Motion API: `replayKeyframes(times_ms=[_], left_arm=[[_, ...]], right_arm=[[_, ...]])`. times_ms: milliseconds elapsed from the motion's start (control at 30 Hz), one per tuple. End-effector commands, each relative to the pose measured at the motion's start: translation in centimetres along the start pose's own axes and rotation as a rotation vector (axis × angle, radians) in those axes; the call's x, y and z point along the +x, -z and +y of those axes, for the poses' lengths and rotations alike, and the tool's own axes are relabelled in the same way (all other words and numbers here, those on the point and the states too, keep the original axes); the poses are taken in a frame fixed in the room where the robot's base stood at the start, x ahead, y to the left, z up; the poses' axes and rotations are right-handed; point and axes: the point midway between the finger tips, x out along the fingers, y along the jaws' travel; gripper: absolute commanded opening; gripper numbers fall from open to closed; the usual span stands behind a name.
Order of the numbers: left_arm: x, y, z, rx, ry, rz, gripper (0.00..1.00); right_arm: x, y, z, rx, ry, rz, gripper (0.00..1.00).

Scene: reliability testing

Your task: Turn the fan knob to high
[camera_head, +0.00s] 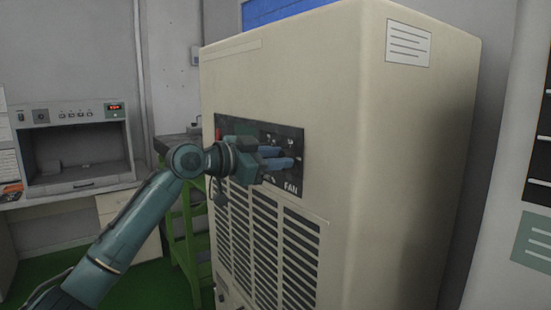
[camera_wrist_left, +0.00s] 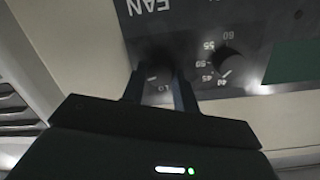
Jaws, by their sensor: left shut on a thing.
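The fan knob (camera_wrist_left: 158,76) is a dark round knob on the black control panel (camera_head: 297,176) of a beige cabinet (camera_head: 330,90). In the left wrist view it sits between the two fingers of my left gripper (camera_wrist_left: 158,92), close under the upside-down "FAN" label. My left gripper is shut on this knob. In the head view my left gripper (camera_head: 282,158) reaches the panel from the left, just above the "FAN" lettering, and hides the knob. The knob's pointer is too dark to read. My right gripper is in neither view.
A second dial (camera_wrist_left: 228,66) with temperature numbers is beside the fan knob. A vent grille (camera_head: 265,240) lies below the panel. A green stand (camera_head: 190,225) and a bench-top device (camera_head: 75,150) stand to the left. Another panelled cabinet (camera_head: 510,190) is at the right.

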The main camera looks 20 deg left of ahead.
Motion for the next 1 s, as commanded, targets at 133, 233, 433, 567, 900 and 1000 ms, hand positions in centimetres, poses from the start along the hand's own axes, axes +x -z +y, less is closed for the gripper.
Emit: replayKeyframes(times_ms=[133, 233, 433, 567, 900, 1000], left_arm=[[0.01, -0.03, 0.08, 0.095, 0.006, -0.007, 0.07], [0.01, -0.02, 0.08, 0.144, 0.011, -0.01, 0.07], [0.01, -0.01, 0.08, 0.207, 0.017, -0.013, 0.07], [0.01, -0.01, 0.09, 0.225, 0.018, -0.014, 0.07], [0.01, -0.02, 0.09, 0.233, 0.019, -0.015, 0.07], [0.01, -0.02, 0.09, 0.232, 0.019, -0.015, 0.3]], right_arm=[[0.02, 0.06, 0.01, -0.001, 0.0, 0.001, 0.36], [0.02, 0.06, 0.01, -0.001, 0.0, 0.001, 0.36], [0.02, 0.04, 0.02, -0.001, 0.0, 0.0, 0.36], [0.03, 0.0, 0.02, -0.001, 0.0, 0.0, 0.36], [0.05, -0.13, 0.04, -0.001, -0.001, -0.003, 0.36], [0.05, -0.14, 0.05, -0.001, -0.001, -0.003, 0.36]])
